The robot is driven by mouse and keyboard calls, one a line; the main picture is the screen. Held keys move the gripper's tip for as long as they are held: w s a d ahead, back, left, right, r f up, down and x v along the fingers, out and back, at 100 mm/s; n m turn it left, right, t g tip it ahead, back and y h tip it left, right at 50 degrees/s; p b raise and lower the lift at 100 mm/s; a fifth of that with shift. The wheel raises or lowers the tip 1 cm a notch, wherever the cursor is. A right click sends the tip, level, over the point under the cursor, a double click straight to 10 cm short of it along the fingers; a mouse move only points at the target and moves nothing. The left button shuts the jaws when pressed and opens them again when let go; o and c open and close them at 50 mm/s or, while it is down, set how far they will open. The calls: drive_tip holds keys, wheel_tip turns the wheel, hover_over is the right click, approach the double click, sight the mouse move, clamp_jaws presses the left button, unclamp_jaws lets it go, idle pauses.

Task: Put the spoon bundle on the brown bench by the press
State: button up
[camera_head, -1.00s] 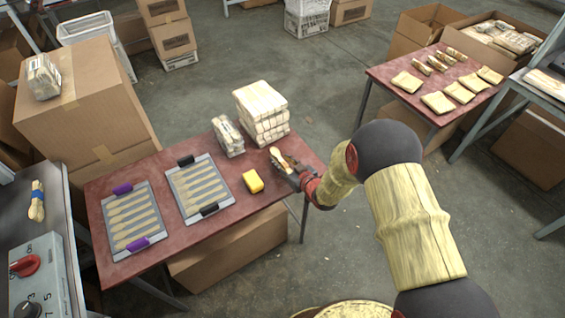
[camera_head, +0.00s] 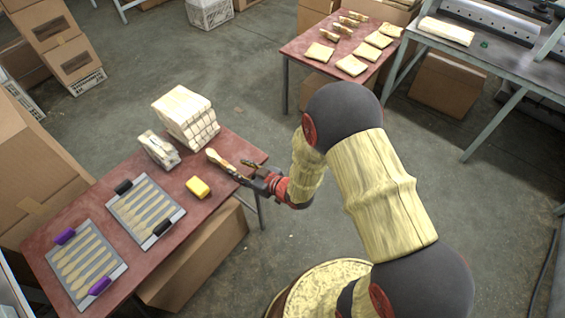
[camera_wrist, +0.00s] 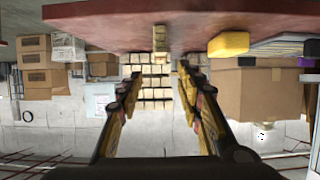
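A pale spoon bundle with a dark band (camera_head: 217,158) appears at the right end of the near reddish-brown table (camera_head: 185,228), just ahead of my gripper. In the wrist view, what looks like the same bundle (camera_wrist: 160,40) shows small, beyond and between the fingertips, apart from both. My gripper (camera_head: 240,168) is at the table's right edge; its fingers (camera_wrist: 160,72) are spread with a clear gap. A second reddish-brown table (camera_head: 310,38) stands at the upper right, beside a grey metal bench (camera_head: 480,52) carrying a long machine that may be the press (camera_head: 495,20).
A stack of pale packs (camera_head: 185,112), a wrapped pack (camera_head: 158,150), a yellow block (camera_head: 198,187) and two spoon trays (camera_head: 145,205) share the near table. Several packs and bundles lie on the far table. Open floor (camera_head: 250,60) separates the tables.

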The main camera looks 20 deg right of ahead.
drive_tip(key=w+d+r+m+h, duration=0.1)
drive_tip(key=w+d+r+h, duration=0.3)
drive_tip(key=d+r, duration=0.5)
drive_tip(key=s+d+r+m+g+h, duration=0.1)
drive_tip(key=s+d+r+h, duration=0.15)
drive_tip(key=r, duration=0.45)
drive_tip(key=s+d+r+m+h, duration=0.1)
drive_tip(key=s+d+r+m, duration=0.15)
drive_tip(key=r, duration=0.35)
drive_tip(key=s+r+g, duration=0.1)
drive_tip(key=s+r, duration=0.2)
drive_tip(key=s, duration=0.5)
drive_tip(key=s+d+r+m+g, duration=0.1)
drive_tip(key=s+r+g, duration=0.1)
drive_tip(key=s, duration=0.7)
drive_tip(key=s+r+m+g, duration=0.1)
drive_tip(key=s+r, duration=0.3)
drive_tip(key=s, duration=0.5)
drive_tip(key=shift+d+r+g, duration=0.25)
drive_tip(key=shift+d+g, duration=0.05)
drive_tip(key=shift+m, duration=0.25)
drive_tip(key=shift+c, duration=0.8)
